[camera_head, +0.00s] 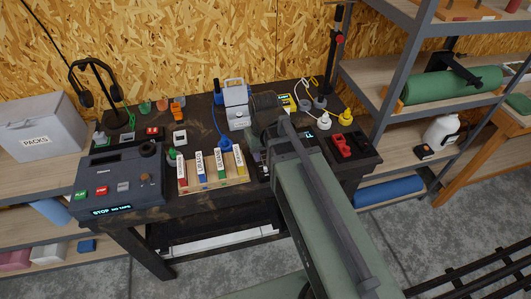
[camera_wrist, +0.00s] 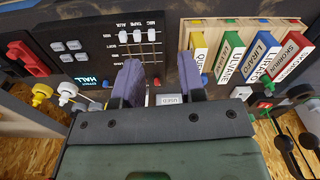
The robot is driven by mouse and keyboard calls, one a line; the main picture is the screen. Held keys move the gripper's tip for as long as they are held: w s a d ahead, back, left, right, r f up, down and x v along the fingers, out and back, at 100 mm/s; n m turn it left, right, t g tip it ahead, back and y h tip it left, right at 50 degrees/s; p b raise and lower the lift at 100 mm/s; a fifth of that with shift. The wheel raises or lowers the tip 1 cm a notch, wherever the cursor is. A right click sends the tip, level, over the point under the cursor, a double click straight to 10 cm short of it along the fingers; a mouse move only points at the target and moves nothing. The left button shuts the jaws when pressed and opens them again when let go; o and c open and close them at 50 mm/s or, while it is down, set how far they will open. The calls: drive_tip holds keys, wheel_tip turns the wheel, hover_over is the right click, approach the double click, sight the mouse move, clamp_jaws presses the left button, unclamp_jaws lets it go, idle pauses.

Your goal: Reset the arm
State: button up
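My gripper (camera_wrist: 160,76) shows in the wrist view with its two purple fingers apart and nothing between them. Between and beyond the fingers I see a white "USED" label (camera_wrist: 168,99) and the dark mixer panel with sliders (camera_wrist: 138,42). In the head view my arm reaches in from the lower right over the dark plank bench (camera_head: 262,205). The gripper end there is dark, partly hidden by the arm, and hangs right of the wooden rack of labelled tapes (camera_head: 212,185). The same rack stands at the upper right in the wrist view (camera_wrist: 190,30).
A grey tape deck (camera_head: 120,185) fills the bench's left end. A headphone stand (camera_head: 105,95), small coloured items, a grey-white device (camera_head: 236,100), white and yellow bulb-shaped items (camera_head: 346,117) and a red item (camera_head: 342,146) crowd the bench. Metal shelves (camera_head: 405,60) stand close on the right.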

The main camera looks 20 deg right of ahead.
drive_tip(key=shift+m, duration=0.4)
drive_tip(key=shift+s+f+b, duration=0.85)
drive_tip(key=shift+s+f, duration=0.05)
drive_tip(key=shift+s, duration=0.25)
drive_tip(key=shift+s+f+b, duration=0.85)
drive_tip(key=shift+s, duration=0.25)
